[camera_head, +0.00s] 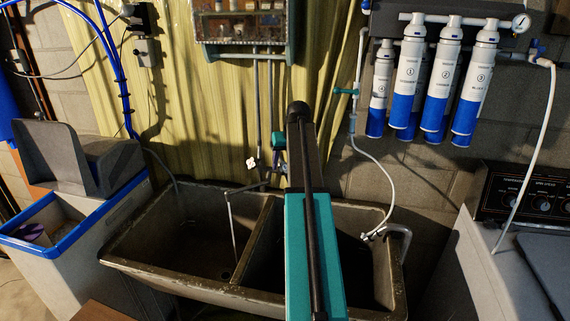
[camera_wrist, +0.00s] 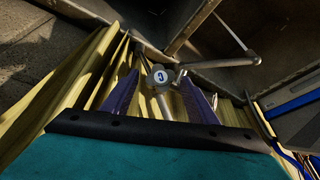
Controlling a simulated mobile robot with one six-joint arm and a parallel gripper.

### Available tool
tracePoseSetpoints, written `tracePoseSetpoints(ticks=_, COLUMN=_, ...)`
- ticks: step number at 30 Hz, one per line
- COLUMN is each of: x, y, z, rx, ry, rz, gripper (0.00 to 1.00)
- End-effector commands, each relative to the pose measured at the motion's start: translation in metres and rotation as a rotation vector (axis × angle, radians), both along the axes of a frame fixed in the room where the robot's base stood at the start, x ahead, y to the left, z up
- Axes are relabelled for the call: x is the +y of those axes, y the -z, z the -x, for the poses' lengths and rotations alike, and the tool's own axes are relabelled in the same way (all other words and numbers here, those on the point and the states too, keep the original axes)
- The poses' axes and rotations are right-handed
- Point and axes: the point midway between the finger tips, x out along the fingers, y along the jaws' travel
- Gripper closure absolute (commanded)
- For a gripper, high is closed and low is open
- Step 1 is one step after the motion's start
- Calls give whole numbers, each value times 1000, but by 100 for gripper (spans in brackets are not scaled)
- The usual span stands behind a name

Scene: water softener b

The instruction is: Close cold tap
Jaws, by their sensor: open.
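The cold tap (camera_wrist: 160,76) has a round cap marked with a blue C and a metal handle. In the wrist view it sits between the tips of the two purple fingers of my gripper (camera_wrist: 161,84). The fingers are apart, one on each side of the tap; I cannot tell whether either touches it. In the head view my gripper (camera_head: 278,152) is partly hidden by my own arm. A pale tap handle (camera_head: 251,163) shows just left of it; its marking is too small to read.
The faucet's thin spout (camera_head: 229,200) reaches over the left basin of the double sink (camera_head: 133,265). Pipes run up the yellow panel (camera_head: 215,110) behind. Filter cylinders (camera_head: 410,80) and a white hose (camera_head: 385,180) are on the right. A washer (camera_head: 480,265) stands at right.

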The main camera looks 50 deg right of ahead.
Motion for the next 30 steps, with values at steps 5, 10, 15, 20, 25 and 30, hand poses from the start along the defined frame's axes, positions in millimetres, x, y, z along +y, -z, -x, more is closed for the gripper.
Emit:
tracePoseSetpoints(ticks=5, x=-1, y=9, z=-4, rx=0, ry=-1, rz=0, gripper=47)
tracePoseSetpoints(ticks=10, x=-1, y=11, z=-5, rx=0, ry=-1, rz=0, gripper=47)
tracePoseSetpoints(ticks=15, x=-1, y=11, z=-5, rx=0, ry=-1, rz=0, gripper=47)
tracePoseSetpoints(ticks=20, x=-1, y=11, z=-5, rx=0, ry=-1, rz=0, gripper=70)
tracePoseSetpoints(ticks=25, x=-1, y=11, z=-5, rx=0, ry=-1, rz=0, gripper=88)
tracePoseSetpoints(ticks=30, x=-2, y=11, z=-5, rx=-15, ry=14, rz=-24, gripper=88)
